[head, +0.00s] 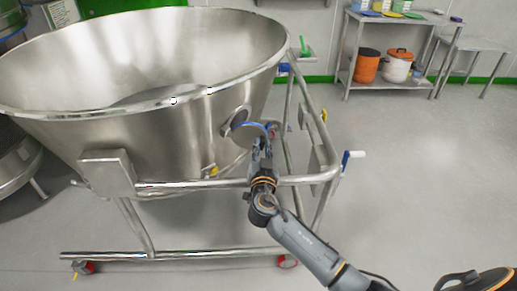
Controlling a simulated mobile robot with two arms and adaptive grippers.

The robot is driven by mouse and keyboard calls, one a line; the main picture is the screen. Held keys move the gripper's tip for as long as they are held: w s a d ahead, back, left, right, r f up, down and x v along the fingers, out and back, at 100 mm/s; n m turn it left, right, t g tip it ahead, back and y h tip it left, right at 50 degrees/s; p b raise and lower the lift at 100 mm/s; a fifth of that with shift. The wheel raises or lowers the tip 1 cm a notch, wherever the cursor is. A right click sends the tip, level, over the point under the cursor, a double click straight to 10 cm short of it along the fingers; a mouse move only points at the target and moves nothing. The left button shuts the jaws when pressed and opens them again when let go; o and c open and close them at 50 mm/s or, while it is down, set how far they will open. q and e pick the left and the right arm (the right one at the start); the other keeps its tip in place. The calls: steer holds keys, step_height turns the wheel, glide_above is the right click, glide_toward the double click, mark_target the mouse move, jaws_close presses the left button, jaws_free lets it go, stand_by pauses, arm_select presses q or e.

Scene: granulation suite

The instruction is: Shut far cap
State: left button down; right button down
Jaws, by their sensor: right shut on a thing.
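A large steel bowl (150,130) hangs in a tubular wheeled frame (190,187). On the right side of its wall is a round steel fitting (231,123). A cap with a blue edge (251,125) shows just right of this fitting, seen at an angle. My right gripper (263,143) reaches up from below and is shut at the cap's lower right edge. The fingers hide part of the cap, and whether it touches the fitting cannot be told. My left gripper is not in view.
The frame's right rails (322,178) run close beside my right arm, with a white-ended crank handle (353,154) outside them. A steel shelf (392,84) with orange and white buckets stands at the back right. The floor on the right is clear.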

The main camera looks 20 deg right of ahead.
steer(key=c, duration=1.3)
jaws_free()
steer(key=v, duration=1.2)
steer(key=shift+s, duration=0.1)
